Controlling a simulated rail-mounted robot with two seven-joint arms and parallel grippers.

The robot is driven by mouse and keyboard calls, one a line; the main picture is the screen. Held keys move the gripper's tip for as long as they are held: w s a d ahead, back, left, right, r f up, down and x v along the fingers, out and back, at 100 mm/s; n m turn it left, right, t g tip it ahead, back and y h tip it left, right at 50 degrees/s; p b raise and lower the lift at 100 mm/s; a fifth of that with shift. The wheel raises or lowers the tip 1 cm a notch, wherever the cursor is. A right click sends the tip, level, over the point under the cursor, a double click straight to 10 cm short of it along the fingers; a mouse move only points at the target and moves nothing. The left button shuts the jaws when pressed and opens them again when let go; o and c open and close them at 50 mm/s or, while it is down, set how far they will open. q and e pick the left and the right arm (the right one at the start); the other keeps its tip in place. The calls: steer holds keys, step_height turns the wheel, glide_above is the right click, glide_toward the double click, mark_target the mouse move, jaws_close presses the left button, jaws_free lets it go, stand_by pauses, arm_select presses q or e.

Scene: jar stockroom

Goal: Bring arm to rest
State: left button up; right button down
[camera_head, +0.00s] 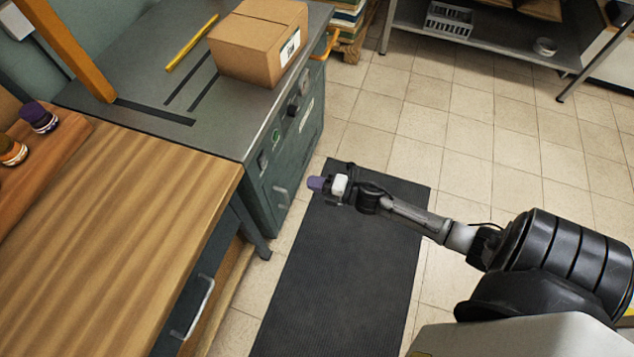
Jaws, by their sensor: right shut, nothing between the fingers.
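My right arm (420,215) comes in from the lower right and reaches left over the dark floor mat. My right gripper (317,183) is at its end, with purple at the tip and a white part just behind it. It is shut and empty, in the air above the mat's far left edge, to the right of the green machine's front. It appears clear of the machine. My left gripper is not in view.
A wooden worktop (110,240) fills the lower left, with jars with purple (40,117) and orange (12,150) parts. A cardboard box (258,42) sits on the green machine (288,150). The dark mat (335,270) and tiled floor (480,130) are open. A metal shelf (490,35) stands behind.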

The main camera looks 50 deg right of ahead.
steer(key=shift+s+d, duration=0.15)
steer(key=shift+s, duration=0.2)
stand_by(0.5)
